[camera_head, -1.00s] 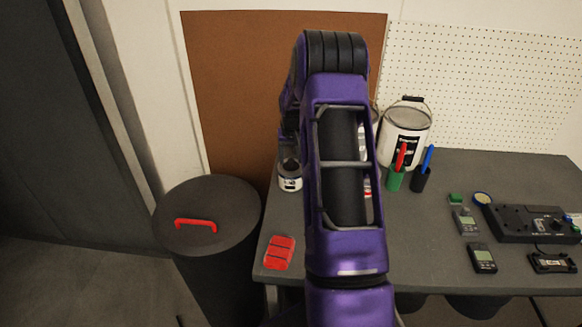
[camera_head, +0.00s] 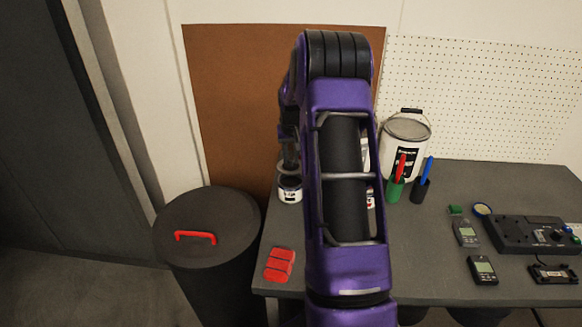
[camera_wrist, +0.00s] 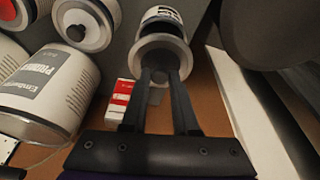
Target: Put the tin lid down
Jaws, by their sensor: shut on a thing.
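A small white tin with a dark label (camera_head: 289,190) stands on the table's back left, beside my arm. In the head view the gripper's end is just above the tin, partly hidden by my arm.
In the wrist view, a large white tin (camera_wrist: 50,85), another tin (camera_wrist: 88,20) and a red-and-white box (camera_wrist: 121,98) are close by. A red block set (camera_head: 279,265) lies on the table's front left. A lidded dark bin (camera_head: 205,220) stands left of the table.

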